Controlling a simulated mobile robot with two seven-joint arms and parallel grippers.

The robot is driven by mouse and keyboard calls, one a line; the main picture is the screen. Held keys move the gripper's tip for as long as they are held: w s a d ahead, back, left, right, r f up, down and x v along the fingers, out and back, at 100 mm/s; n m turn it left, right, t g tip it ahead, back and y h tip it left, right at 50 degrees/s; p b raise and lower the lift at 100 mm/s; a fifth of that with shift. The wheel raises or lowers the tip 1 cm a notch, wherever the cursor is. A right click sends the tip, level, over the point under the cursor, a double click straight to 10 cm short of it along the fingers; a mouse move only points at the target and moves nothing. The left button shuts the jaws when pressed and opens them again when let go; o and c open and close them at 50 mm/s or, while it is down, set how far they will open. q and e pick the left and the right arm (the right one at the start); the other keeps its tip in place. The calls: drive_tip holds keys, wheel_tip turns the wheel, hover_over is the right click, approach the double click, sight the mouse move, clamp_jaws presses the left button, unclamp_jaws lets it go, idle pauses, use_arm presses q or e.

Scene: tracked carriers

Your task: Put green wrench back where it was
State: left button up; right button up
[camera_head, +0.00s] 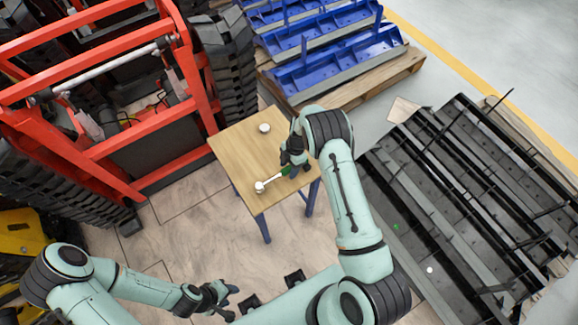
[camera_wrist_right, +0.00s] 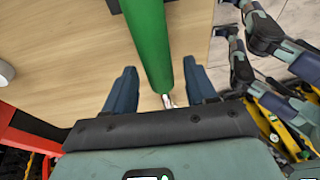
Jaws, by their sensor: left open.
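The green wrench shows in the head view as a green handle (camera_head: 286,171) with a pale shaft and a whitish head at the table's near side. Its green handle (camera_wrist_right: 150,45) also shows large in the right wrist view, running between my right gripper's fingers, with a small silver end near the palm. My right gripper (camera_head: 297,166) is at the handle, over the table's right part. Its two fingers (camera_wrist_right: 162,85) stand apart, with gaps beside the handle. My left gripper (camera_head: 218,297) is open and empty, low in front of the table.
The small wooden table (camera_head: 232,146) has blue legs. A white round object (camera_head: 264,127) stands on its far part. A red frame (camera_head: 150,125) stands close on the left. Blue racks (camera_head: 335,60) lie behind, and black metal racks (camera_head: 440,190) lie on the right.

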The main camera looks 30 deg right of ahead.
drive_tip(key=s+v, duration=0.1)
drive_tip(key=v, duration=1.1)
drive_tip(key=s+a+f+m, duration=0.4)
drive_tip(key=s+f+m, duration=0.2)
drive_tip(key=s+f, duration=0.1)
drive_tip(key=s+a+f+m, duration=0.3)
drive_tip(key=s+f+m, duration=0.3)
drive_tip(key=s+f, duration=0.2)
drive_tip(key=s+a+m+y, duration=0.1)
drive_tip(key=s+a+m, duration=0.8)
drive_tip(key=s, duration=0.5)
drive_tip(key=shift+a+m, duration=0.15)
drive_tip(key=shift+m, duration=0.75)
drive_tip(key=shift+c, duration=0.3)
